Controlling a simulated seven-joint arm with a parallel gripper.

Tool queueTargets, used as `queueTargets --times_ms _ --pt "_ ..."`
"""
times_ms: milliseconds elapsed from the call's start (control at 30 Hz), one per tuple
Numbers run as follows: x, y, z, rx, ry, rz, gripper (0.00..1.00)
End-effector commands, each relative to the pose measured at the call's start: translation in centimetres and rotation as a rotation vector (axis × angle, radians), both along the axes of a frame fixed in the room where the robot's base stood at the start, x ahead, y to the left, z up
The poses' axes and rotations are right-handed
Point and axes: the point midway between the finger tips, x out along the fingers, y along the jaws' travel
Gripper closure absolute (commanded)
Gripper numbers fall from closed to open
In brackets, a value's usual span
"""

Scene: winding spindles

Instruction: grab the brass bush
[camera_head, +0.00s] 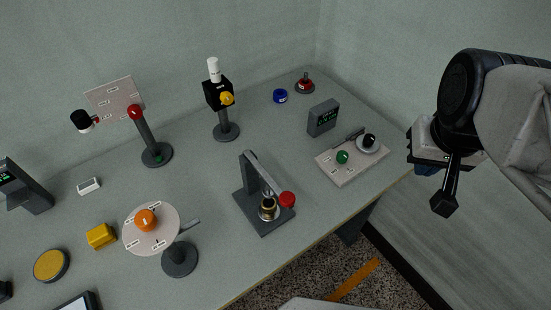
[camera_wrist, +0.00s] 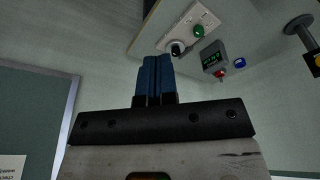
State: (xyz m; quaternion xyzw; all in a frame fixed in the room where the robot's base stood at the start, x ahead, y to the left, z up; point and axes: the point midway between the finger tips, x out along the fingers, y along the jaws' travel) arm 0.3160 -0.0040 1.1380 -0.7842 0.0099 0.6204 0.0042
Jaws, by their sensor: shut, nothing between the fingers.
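The brass bush (camera_head: 268,206), a small gold ring-like piece with a dark middle, stands on the dark grey base of the arbor press (camera_head: 249,211). It sits below the press's arm, beside the red knob (camera_head: 287,199). Whether it rests in a seat cannot be told. My gripper (camera_head: 443,207) hangs in the air past the right edge of the table, well away from the bush. Its two blue fingers (camera_wrist: 155,62) are closed together with nothing between them in the wrist view. The bush does not show in the wrist view.
Between my gripper and the press lies a light panel (camera_head: 343,174) with a green knob and a black-and-white dial. A grey display box (camera_head: 322,117) stands behind it. A round plate with an orange knob (camera_head: 146,221) is left of the press. The table front right of the press is clear.

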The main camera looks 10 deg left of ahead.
Motion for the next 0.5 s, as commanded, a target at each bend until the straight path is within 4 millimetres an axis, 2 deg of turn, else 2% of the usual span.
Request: queueTargets --times_ms 367,500 --pt "0.0 0.0 0.0 0.0 0.0 0.0 1.0" --pt "0.0 0.0 0.0 0.0 0.0 0.0 0.8"
